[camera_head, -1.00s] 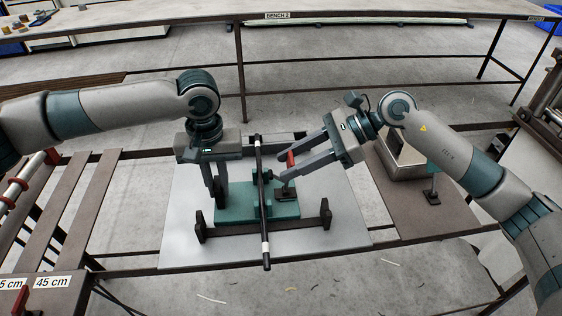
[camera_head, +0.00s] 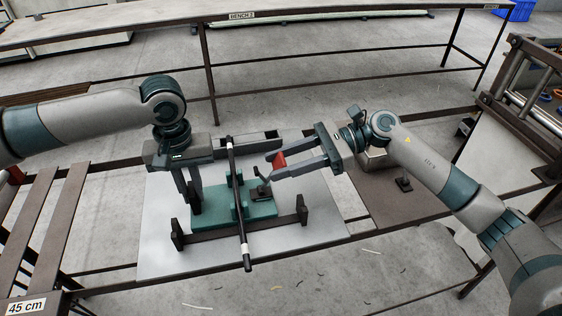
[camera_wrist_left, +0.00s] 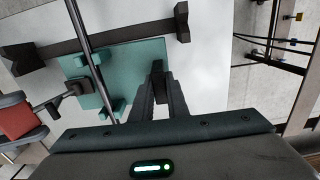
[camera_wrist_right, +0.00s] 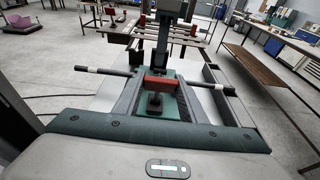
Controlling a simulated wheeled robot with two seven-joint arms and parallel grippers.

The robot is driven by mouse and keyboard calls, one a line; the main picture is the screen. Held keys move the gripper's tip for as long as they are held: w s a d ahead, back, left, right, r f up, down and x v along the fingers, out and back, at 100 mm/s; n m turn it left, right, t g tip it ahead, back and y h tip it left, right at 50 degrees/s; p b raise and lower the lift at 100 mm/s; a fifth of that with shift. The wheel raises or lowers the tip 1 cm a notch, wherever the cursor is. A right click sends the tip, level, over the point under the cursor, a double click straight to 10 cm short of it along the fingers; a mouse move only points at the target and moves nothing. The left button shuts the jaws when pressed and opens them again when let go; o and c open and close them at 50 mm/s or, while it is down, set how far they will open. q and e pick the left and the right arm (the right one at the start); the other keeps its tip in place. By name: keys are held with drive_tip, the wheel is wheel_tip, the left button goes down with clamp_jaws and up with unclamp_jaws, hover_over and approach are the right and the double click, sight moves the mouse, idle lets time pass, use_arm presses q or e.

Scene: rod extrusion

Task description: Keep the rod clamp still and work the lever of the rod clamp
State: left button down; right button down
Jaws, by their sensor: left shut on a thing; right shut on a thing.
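The rod clamp has a teal base plate (camera_head: 262,210) with dark crossbars. A dark rod (camera_head: 245,235) with white bands lies across it, and it crosses the left wrist view (camera_wrist_left: 88,55). My left gripper (camera_head: 195,205) is shut on a small dark upright piece at the plate's left side; its fingertips meet there in the left wrist view (camera_wrist_left: 159,75). The lever's red handle (camera_head: 279,160) is between the fingers of my right gripper (camera_head: 270,168), which is shut on it. The lever tilts to the right from its foot. The red handle also shows in the right wrist view (camera_wrist_right: 158,83).
The clamp stands on a pale sheet (camera_head: 160,245) on a frame table. A brown board (camera_head: 375,195) with a small box is to the right. Slatted brown boards (camera_head: 60,230) are at the left. A long bench (camera_head: 330,25) stands behind.

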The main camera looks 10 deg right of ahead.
use_arm(q)
drive_tip(key=shift+a, duration=0.1)
use_arm(e)
drive_tip(key=shift+d+f, duration=0.1)
drive_tip(key=shift+f, duration=0.1)
drive_tip(key=c, duration=1.1)
unclamp_jaws()
drive_tip(key=shift+r, duration=0.1)
drive_tip(key=v, duration=1.2)
use_arm(q)
drive_tip(key=c, duration=1.6)
unclamp_jaws()
drive_tip(key=shift+c, duration=0.2)
drive_tip(key=shift+o, duration=0.6)
drive_tip(key=o, duration=0.4)
drive_tip(key=shift+c, duration=0.2)
